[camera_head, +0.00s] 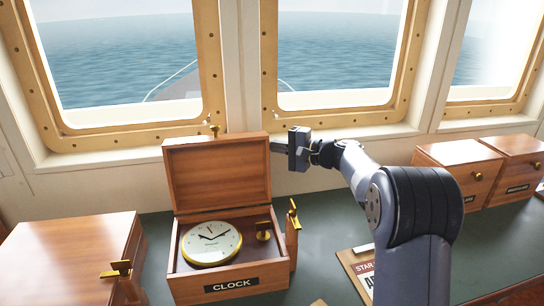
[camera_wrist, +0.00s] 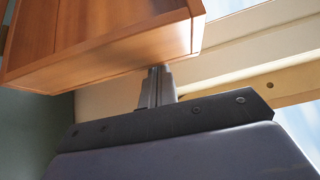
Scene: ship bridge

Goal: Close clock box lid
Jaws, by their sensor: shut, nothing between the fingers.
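The clock box (camera_head: 232,287) is a wooden box with a black CLOCK label, standing on the dark green counter. Its lid (camera_head: 218,172) stands open and upright at the back. Inside is a round white clock (camera_head: 211,243) with a brass rim. My gripper (camera_head: 277,147) is shut and empty, at the right edge of the lid near its top. In the wrist view the shut fingers (camera_wrist: 157,80) are right by the lid's edge (camera_wrist: 105,40); I cannot tell whether they touch it.
A wooden box (camera_head: 75,255) stands at the left, and two more wooden boxes (camera_head: 468,160) stand at the right. A wooden post with a brass latch (camera_head: 293,215) rises at the clock box's right side. A framed plate (camera_head: 360,270) lies on the counter (camera_head: 325,225). Windows are behind.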

